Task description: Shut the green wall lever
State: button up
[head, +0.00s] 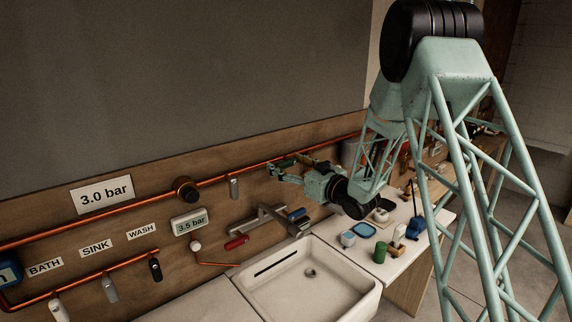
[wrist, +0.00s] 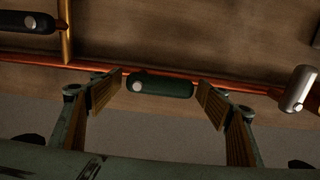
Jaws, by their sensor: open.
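The green lever (wrist: 160,87) lies lengthwise along the copper pipe, with a pale round cap at its left end in the wrist view. My gripper (wrist: 160,79) is open, with one finger beyond each end of the lever. The lever sits in the gap between the fingertips, and I see no clear contact. In the head view, my gripper (head: 285,165) is at the wall pipe, above and beyond the sink. The lever is small and partly covered by the fingers there.
A silver lever (wrist: 298,88) hangs at the right and a black lever (wrist: 28,22) is at the upper left in the wrist view. The copper pipe (head: 130,213) runs along the wooden board. Below are a faucet (head: 262,218), a red lever (head: 236,242) and the sink (head: 345,290).

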jog(key=c, duration=1.3)
